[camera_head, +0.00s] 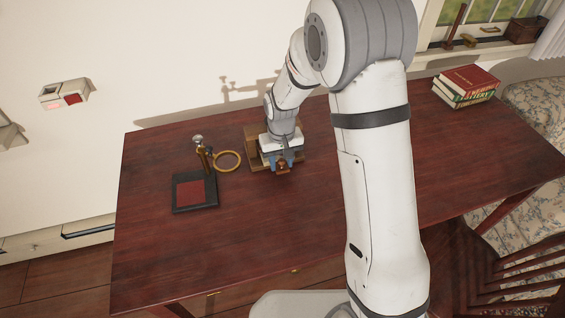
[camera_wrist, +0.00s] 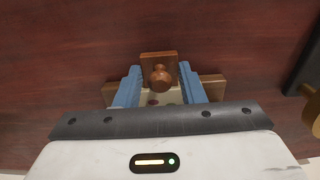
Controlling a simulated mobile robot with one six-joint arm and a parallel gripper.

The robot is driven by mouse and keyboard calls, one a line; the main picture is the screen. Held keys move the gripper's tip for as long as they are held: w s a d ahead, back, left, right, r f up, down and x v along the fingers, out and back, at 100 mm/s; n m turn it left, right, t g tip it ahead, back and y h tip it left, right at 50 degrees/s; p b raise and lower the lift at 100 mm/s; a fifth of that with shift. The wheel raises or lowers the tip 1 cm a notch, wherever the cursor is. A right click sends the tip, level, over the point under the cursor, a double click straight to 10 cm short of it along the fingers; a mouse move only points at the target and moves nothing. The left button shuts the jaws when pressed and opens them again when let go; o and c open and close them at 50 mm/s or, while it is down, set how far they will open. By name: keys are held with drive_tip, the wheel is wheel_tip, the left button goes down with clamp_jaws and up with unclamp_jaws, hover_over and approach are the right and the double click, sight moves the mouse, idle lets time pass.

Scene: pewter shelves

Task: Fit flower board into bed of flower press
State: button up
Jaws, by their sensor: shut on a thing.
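The flower board (camera_wrist: 158,58) is wood with a round knob (camera_wrist: 160,78) and a pale face bearing a small dark flower, partly hidden by my gripper. My gripper (camera_wrist: 159,72) is shut on the board, with one blue finger on each side of it. In the head view my gripper (camera_head: 283,163) points down at the wooden holder, and the board's brown end (camera_head: 283,168) shows below the fingers. The flower press (camera_head: 194,193) stands to the left, with a black base, a red bed (camera_head: 191,192) and a brass post at its back. Nothing lies on the bed.
A wooden holder (camera_head: 251,135) stands behind and around my gripper; whether the board touches it cannot be told. Books (camera_head: 466,86) are at the far right. The front of the table (camera_head: 250,230) is clear.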

drive_tip(key=shift+w+a, duration=0.15)
drive_tip(key=shift+w, duration=0.35)
drive_tip(key=shift+w+a, duration=0.15)
drive_tip(key=shift+w, duration=0.35)
drive_tip(key=shift+f, duration=0.1)
drive_tip(key=o, duration=1.1)
drive_tip(key=shift+c, duration=0.2)
drive_tip(key=shift+r, duration=0.2)
drive_tip(key=shift+s+f, duration=0.1)
drive_tip(key=shift+s, duration=0.1)
drive_tip(key=s+d, duration=0.1)
drive_tip(key=s, duration=0.2)
drive_tip(key=s+d, duration=0.1)
drive_tip(key=s, duration=0.3)
drive_tip(key=s+d, duration=0.1)
drive_tip(key=s, duration=0.2)
drive_tip(key=shift+s+d+b, duration=0.1)
drive_tip(key=shift+s+b, duration=0.25)
drive_tip(key=shift+s, duration=0.05)
drive_tip(key=s+r+p, duration=0.2)
drive_tip(key=r+p, duration=0.1)
drive_tip(key=s+d+r+p, duration=0.1)
drive_tip(key=r, duration=0.1)
